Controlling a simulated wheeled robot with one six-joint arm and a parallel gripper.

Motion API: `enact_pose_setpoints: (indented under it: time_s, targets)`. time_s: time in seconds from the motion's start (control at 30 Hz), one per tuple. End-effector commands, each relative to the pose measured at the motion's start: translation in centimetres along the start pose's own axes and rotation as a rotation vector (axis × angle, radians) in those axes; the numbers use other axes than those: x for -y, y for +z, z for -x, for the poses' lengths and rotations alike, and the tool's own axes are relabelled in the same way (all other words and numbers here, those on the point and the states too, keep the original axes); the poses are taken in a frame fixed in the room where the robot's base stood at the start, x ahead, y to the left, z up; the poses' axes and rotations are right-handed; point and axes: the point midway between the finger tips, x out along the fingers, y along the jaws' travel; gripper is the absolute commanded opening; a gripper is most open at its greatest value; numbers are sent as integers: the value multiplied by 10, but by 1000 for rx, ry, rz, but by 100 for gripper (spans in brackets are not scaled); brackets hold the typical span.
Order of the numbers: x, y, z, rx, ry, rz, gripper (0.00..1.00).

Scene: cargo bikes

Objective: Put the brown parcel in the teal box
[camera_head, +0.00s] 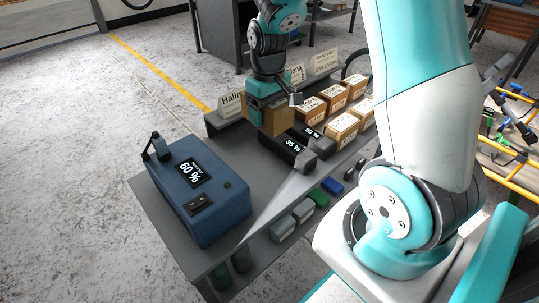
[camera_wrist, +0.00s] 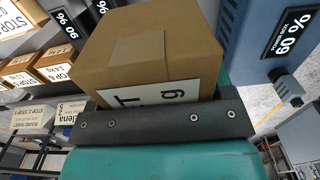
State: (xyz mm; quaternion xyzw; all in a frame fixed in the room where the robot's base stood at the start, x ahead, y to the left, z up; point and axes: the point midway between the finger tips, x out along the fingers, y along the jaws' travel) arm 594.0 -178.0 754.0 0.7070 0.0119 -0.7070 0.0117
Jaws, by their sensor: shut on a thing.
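My gripper (camera_head: 266,92) is shut on a brown parcel (camera_head: 271,118) in the head view and holds it above the grey table. In the wrist view the brown parcel (camera_wrist: 150,52) sits against the dark finger bar (camera_wrist: 160,122), with part of a white label showing on its near side. The parcel's underside and the far finger are hidden. No teal box can be made out in either view; the teal surfaces near the parcel are my own arm and gripper.
A blue battery unit (camera_head: 193,192) reading 60 % stands at the table's near left. Dark battery packs (camera_head: 287,150) lie beneath and right of the parcel. Several labelled parcels (camera_head: 341,127) stand farther right, with name signs (camera_head: 232,103) behind. Bare tabletop (camera_head: 268,198) lies right of the blue unit.

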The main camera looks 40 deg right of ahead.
Motion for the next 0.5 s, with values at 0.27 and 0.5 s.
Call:
enact_pose_setpoints:
  time_s: [0.27,0.5]
  targets:
    - [-3,4,-45,7,-2,-2,41]
    - [-3,4,-114,5,-1,-2,41]
